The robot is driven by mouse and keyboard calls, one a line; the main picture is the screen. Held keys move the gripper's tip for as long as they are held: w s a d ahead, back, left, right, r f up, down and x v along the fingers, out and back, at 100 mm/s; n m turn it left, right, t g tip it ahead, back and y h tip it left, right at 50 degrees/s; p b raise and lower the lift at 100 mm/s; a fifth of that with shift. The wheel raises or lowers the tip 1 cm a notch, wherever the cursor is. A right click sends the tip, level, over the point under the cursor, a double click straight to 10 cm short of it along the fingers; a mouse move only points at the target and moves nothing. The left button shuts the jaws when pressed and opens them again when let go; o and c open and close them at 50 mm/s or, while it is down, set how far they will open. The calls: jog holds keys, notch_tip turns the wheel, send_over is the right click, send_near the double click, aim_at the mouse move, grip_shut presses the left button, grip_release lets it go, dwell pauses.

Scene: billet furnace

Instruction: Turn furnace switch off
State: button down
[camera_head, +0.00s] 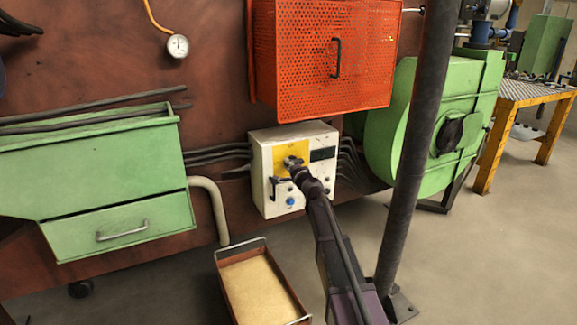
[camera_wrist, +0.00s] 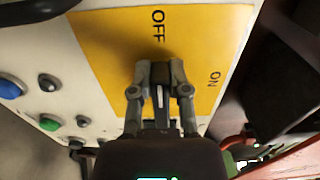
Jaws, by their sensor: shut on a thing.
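The furnace control box (camera_head: 262,200) is a white box with a yellow plate (camera_wrist: 105,45) on its front. In the wrist view the plate bears the words OFF, straight ahead of my fingers, and ON, to their right. My gripper (camera_wrist: 160,78) is closed around the dark furnace switch (camera_wrist: 161,72) on this plate. The switch is mostly hidden between the fingers and appears to line up with OFF. In the head view my gripper (camera_head: 292,162) reaches the yellow plate from below right, and the switch itself is hidden.
A blue button (camera_wrist: 10,88), a green button (camera_wrist: 48,123) and dark knobs sit beside the plate. An orange perforated cover (camera_head: 310,60) hangs above the box. A sand-filled tray (camera_head: 232,298) lies below. A dark post (camera_head: 415,130) stands right.

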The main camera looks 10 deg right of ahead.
dwell(0.3)
jog(key=c, duration=0.6)
grip_release()
jog(key=shift+s, duration=0.1)
jog(key=v, duration=1.1)
jog(key=shift+s, duration=0.35)
jog(key=shift+d, duration=0.1)
